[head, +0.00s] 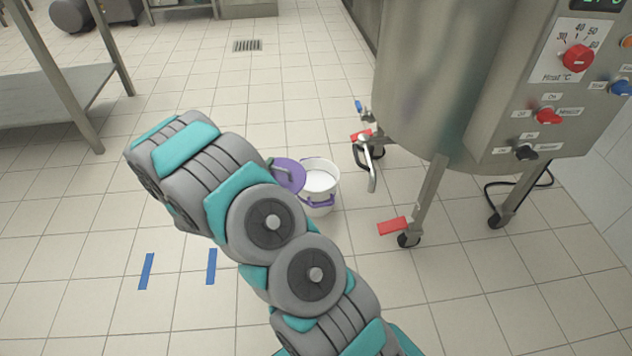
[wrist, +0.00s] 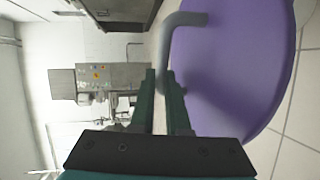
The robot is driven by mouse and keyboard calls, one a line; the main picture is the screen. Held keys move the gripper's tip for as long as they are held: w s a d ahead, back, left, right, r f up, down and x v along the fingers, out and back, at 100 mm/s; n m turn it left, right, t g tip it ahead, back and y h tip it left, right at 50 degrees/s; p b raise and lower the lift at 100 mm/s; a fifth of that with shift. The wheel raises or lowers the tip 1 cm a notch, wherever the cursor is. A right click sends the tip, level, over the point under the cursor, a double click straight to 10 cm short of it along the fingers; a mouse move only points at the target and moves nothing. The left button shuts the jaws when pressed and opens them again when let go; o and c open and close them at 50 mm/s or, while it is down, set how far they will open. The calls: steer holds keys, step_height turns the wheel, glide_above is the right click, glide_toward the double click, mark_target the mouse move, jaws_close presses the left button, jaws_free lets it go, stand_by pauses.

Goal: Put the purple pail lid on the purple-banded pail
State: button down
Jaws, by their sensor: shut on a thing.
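The purple pail lid (wrist: 232,65) fills the right of the wrist view. Its grey bent handle (wrist: 181,20) runs down to the fingers of my gripper (wrist: 161,78), which is shut on it. In the head view the lid (head: 288,174) appears tilted, at the left of the pail's mouth; whether it touches the rim I cannot tell. The white pail (head: 332,189) with a purple band stands upright on the floor, open, with white contents inside. My gripper is mostly hidden behind my arm in the head view.
A large steel tank (head: 430,80) on wheeled legs stands right of the pail, its spout (head: 371,172) close by. Red marks (head: 392,226) lie near its wheels. Blue tape strips (head: 211,266) are on the floor at left. A steel table (head: 60,95) stands far left.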

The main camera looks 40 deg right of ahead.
mark_target(301, 185)
steer(key=s+d+f+g, duration=0.1)
steer(key=s+d+f, duration=0.1)
steer(key=s+d+f+m+g+h+b, duration=0.1)
steer(key=s+d+f, duration=0.1)
steer(key=s+d+f+m, duration=0.1)
steer(key=s+f, duration=0.1)
steer(key=s, duration=0.1)
steer(key=shift+d+f+g+h, duration=0.1)
steer(key=shift+d+g+h, duration=0.2)
steer(key=shift+d+g, duration=0.1)
steer(key=shift+d+f+m, duration=0.1)
steer(key=shift+d+m, duration=0.2)
steer(key=shift+d, duration=0.1)
steer(key=w+d+f+b, duration=0.1)
steer(key=w+d, duration=0.2)
steer(key=w+d+f+b, duration=0.1)
steer(key=w+d+f, duration=0.1)
steer(key=w+d, duration=0.2)
steer(key=w+d+f+b, duration=0.1)
steer(key=w+d+f, duration=0.1)
steer(key=w+d, duration=0.1)
steer(key=shift+w+d, duration=0.25)
steer(key=shift+d, duration=0.25)
steer(key=c, duration=0.9)
jaws_free()
steer(key=shift+r, duration=0.1)
steer(key=shift+a, duration=0.1)
